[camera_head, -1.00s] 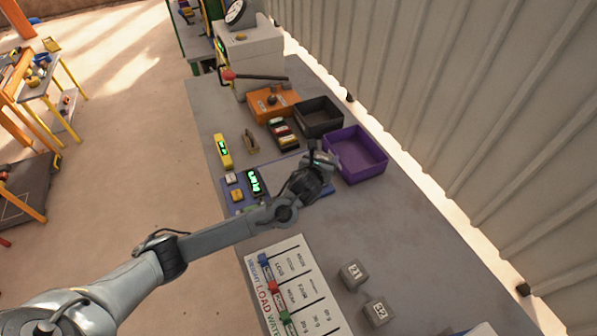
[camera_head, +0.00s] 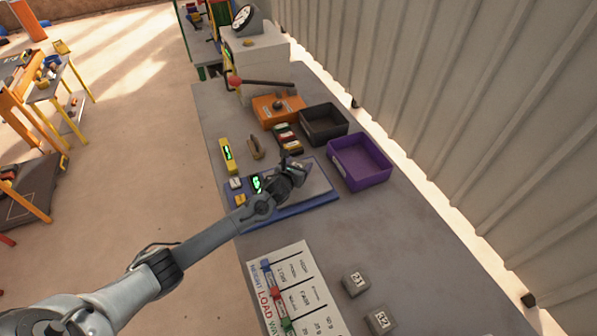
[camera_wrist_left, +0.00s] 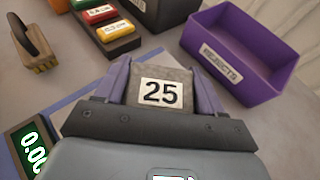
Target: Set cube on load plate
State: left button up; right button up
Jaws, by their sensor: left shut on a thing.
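My left gripper (camera_head: 297,170) is shut on a grey cube labelled 25 (camera_wrist_left: 162,90), which sits between its two purple-blue fingers in the left wrist view. In the head view the gripper covers most of the cube. The gripper is over the blue scale (camera_head: 290,208), whose bare grey plate (camera_head: 318,183) shows to its right. The cube's underside is hidden, so I cannot tell whether it touches the plate. My right gripper is not in view.
A purple bin labelled REJECTS (camera_wrist_left: 222,52) stands right of the scale. Two grey cubes (camera_head: 355,283) (camera_head: 380,320) and a printed chart (camera_head: 300,285) lie in front.

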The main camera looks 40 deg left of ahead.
pick_arm(q)
jog(key=shift+f, duration=1.55)
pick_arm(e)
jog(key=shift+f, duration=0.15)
pick_arm(q)
jog(key=shift+f, duration=0.1)
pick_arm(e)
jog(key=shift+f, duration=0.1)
pick_arm(q)
jog(key=o, duration=1.3)
jog(key=shift+f, duration=0.1)
jog(key=shift+o, duration=0.2)
jog(key=shift+r, duration=0.2)
jog(key=shift+s+d+r, duration=0.15)
jog(key=shift+s+r, duration=0.1)
jog(key=shift+s, duration=0.2)
jog(key=p+v, duration=0.1)
jog(key=v, duration=1)
jog(key=shift+p, duration=0.35)
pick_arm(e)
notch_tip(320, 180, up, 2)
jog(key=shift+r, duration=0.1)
